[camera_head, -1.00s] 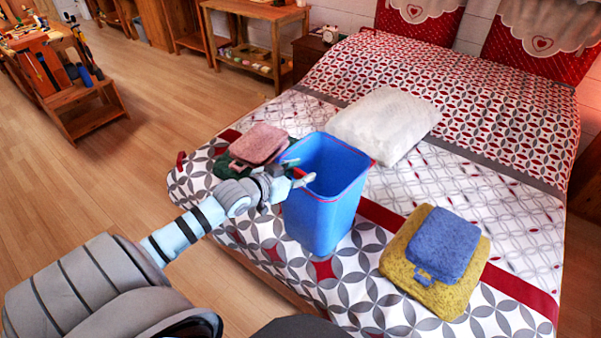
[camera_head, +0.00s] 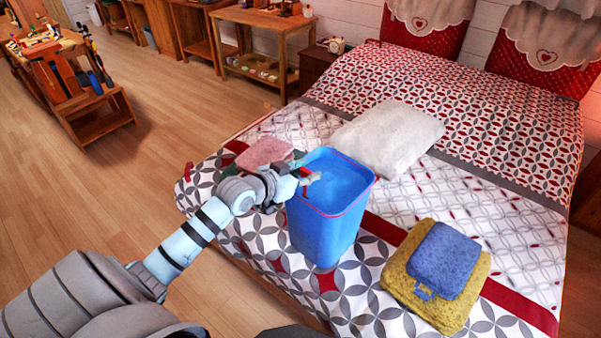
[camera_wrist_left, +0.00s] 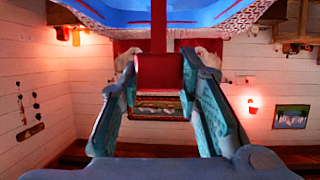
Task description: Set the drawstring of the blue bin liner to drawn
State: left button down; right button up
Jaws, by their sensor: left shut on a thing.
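The blue bin liner (camera_head: 325,230) stands upright on the bed as a tall blue bin shape, with a red drawstring (camera_head: 345,158) running around its rim. A lighter blue surface fills its mouth, so the deep inside is hidden. My left gripper (camera_head: 309,183) is at the left side of the rim. In the left wrist view, the left gripper (camera_wrist_left: 160,75) is shut on a red pull tab (camera_wrist_left: 158,72) of the drawstring, with a red strip leading up to the blue rim. My right gripper is not in view.
The bed (camera_head: 420,185) has a patterned cover. A pink folded cloth (camera_head: 264,152) lies left of the bin, a white pillow (camera_head: 388,137) behind it, and a blue folded towel (camera_head: 445,260) on a yellow one (camera_head: 402,285) to the right. Wooden floor lies left.

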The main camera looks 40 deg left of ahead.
pick_arm(q)
jog(key=shift+f, duration=0.15)
jog(key=c, duration=1.1)
grip_release()
jog(key=shift+a, duration=0.1)
jog(key=shift+s, duration=0.1)
jog(key=v, duration=0.7)
jog(key=shift+s, duration=0.15)
